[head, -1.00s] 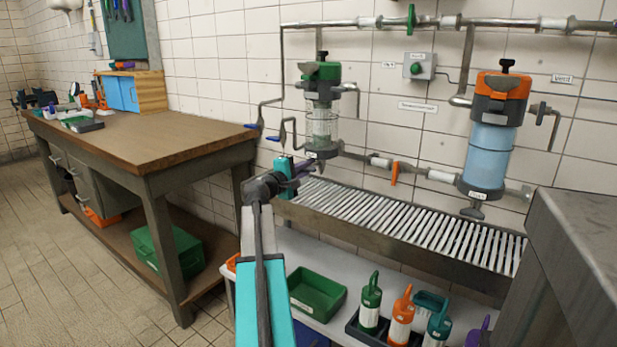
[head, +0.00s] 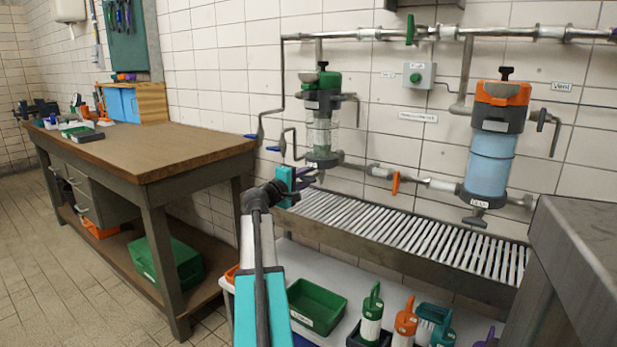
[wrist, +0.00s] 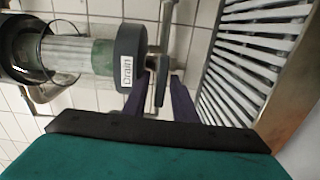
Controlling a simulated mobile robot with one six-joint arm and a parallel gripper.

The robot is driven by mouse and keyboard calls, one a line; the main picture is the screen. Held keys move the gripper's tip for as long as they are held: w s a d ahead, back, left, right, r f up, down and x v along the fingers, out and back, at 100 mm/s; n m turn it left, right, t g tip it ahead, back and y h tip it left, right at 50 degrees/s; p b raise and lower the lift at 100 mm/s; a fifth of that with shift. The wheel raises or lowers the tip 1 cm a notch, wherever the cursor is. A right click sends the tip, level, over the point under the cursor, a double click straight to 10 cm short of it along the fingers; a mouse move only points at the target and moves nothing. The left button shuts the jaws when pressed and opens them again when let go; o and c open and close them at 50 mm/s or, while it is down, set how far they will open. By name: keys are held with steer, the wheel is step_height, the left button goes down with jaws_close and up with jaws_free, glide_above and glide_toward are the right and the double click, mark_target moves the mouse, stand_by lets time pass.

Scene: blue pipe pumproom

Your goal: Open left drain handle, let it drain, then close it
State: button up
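The left filter unit (head: 322,100) hangs on the tiled wall, with a green and dark top and a clear bowl. Its dark bottom collar (wrist: 129,55) carries a "Drain" label. A grey drain handle (wrist: 161,72) sticks out below the collar in the wrist view. My gripper (wrist: 166,98) has dark purple fingers, apart, one to each side of the handle's end. I cannot tell whether they touch it. In the head view my gripper (head: 308,178) is just under the left unit, and the handle is mostly hidden there. The bowl's liquid level is unclear.
A slatted drain tray (head: 400,230) runs below the units. The right unit (head: 490,150) has an orange top and blue bowl. An orange-handled valve (head: 396,183) sits between them. A wooden workbench (head: 150,150) stands left, a grey metal block (head: 585,235) right. Bottles and a green bin (head: 316,308) lie below.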

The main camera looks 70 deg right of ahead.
steer(key=shift+r+n+p, duration=0.2)
steer(key=shift+n+p, duration=0.1)
steer(key=shift+p, duration=0.05)
